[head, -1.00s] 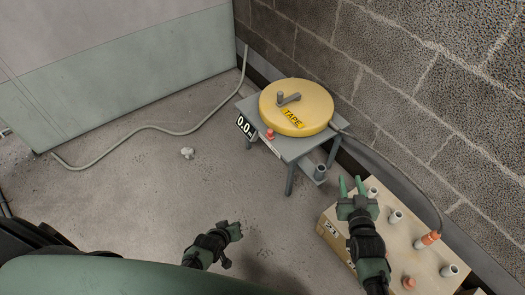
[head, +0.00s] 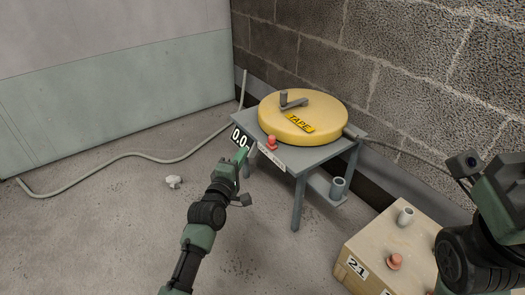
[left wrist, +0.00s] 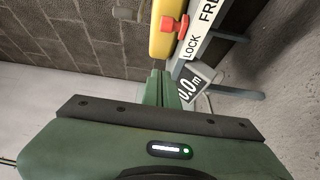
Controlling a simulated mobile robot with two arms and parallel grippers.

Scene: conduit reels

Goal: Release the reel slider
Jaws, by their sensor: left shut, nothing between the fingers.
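The reel slider is a small red knob (head: 271,142) on the front edge of the reel's grey table, beside a white label strip. In the left wrist view the red slider (left wrist: 175,26) sits next to the strip (left wrist: 203,28), which reads LOCK and FRE, cut off. The yellow tape reel (head: 303,115) with a grey crank lies on the table (head: 330,148). My left gripper (head: 244,153) is shut and empty, just left of the slider and apart from it. Its fingertips also show in the left wrist view (left wrist: 161,88). My right arm is at the right edge; its fingers are not clear.
A sign reading 0.0 (head: 239,138) hangs at the table's left corner, close to my left fingers. A cardboard box (head: 395,235) with conduit stubs stands at the lower right. A pale conduit (head: 120,158) lies on the floor at the left. The block wall is behind.

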